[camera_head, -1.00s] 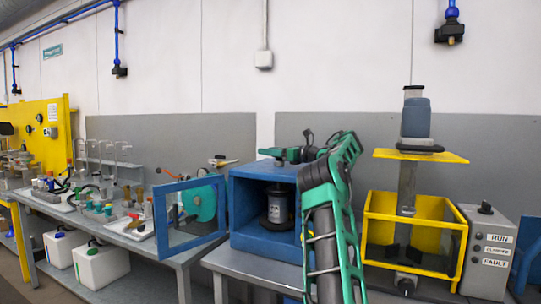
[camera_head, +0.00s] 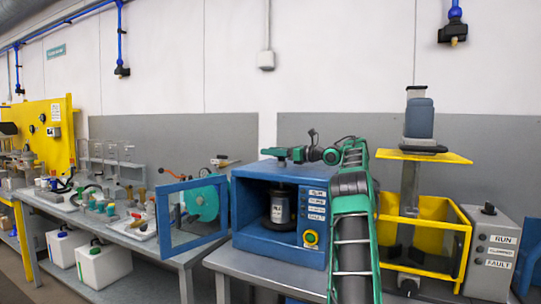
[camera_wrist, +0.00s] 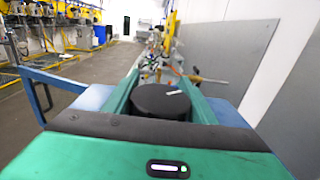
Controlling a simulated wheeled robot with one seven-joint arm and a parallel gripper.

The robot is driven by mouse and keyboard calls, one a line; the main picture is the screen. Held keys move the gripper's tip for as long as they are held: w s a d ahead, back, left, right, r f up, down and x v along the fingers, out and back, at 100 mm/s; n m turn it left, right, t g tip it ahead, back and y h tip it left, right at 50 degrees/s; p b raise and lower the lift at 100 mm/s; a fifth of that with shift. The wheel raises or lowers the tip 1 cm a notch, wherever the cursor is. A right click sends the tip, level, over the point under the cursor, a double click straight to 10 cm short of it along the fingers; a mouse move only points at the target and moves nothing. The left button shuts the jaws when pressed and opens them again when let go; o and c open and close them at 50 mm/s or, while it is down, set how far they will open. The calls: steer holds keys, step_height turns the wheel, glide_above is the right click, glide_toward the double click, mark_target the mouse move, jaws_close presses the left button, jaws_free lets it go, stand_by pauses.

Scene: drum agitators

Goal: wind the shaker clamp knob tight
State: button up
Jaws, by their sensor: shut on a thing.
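The shaker (camera_head: 252,238) is a blue box on the grey bench, with its framed door (camera_head: 192,215) swung open to the left. A dark can with a pale label (camera_head: 281,208) stands inside it. The knob's underside and screw are hidden. In the head view the knob cannot be made out clearly behind the gripper.
A yellow-framed machine (camera_head: 425,158) with a grey container on top stands close right of my arm. A grey control box (camera_head: 490,250) is beyond it. The left bench (camera_head: 140,250) holds glassware and small parts. Grey wall panels stand behind.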

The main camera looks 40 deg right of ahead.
steer(key=shift+s+d+f, duration=0.1)
steer(key=shift+d+f, duration=0.05)
steer(key=shift+d, duration=0.35)
steer(key=o, duration=1.1)
steer(key=shift+d, duration=0.1)
steer(key=shift+c, duration=0.2)
steer(key=shift+a, duration=0.2)
